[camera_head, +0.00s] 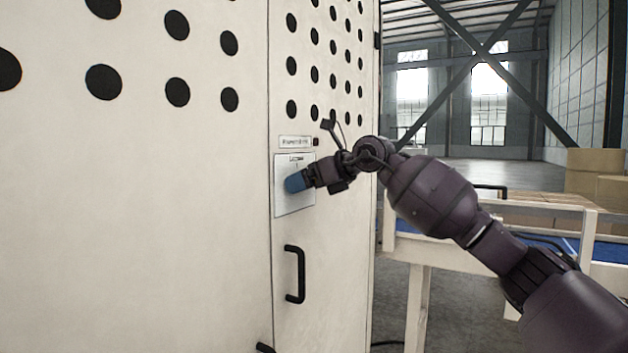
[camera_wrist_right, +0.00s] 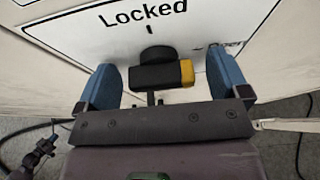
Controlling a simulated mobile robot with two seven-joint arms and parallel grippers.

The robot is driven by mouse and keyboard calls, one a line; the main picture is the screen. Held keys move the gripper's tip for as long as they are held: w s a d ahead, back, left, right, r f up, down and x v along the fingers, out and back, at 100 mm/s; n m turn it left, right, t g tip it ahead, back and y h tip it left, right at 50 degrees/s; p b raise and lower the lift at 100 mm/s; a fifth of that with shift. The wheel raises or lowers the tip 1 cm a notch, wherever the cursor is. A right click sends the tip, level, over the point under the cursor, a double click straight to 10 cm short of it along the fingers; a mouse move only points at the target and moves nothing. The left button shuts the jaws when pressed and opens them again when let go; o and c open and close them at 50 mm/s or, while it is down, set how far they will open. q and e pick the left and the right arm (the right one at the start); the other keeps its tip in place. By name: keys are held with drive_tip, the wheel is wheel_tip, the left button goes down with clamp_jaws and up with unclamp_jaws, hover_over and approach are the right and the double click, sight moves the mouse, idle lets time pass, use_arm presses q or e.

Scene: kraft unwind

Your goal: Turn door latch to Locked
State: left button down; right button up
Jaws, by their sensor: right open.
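The door latch (camera_wrist_right: 158,72) is a black knob with a yellow end, in the right wrist view. It lies crosswise on a white plate (camera_wrist_right: 75,45), with its yellow end to the right. The word "Locked" and a short mark are above it. My right gripper (camera_wrist_right: 172,85) is open, with one blue finger on each side of the latch. I cannot tell whether a finger touches it. In the head view my right gripper (camera_head: 297,183) is in front of the plate (camera_head: 284,204) and hides the latch. My left gripper is not in view.
A black door handle (camera_head: 296,274) sticks out below the plate on the white cabinet (camera_head: 150,220). To the right are a white-framed table (camera_head: 418,290) and cardboard boxes (camera_head: 594,175). Open floor (camera_head: 480,172) lies behind.

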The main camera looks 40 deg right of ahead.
drive_tip(key=c, duration=1)
drive_tip(key=n+t+h+b, duration=0.1)
drive_tip(key=n, duration=0.2)
drive_tip(key=shift+a+f+h, duration=0.1)
drive_tip(key=shift+h, duration=0.2)
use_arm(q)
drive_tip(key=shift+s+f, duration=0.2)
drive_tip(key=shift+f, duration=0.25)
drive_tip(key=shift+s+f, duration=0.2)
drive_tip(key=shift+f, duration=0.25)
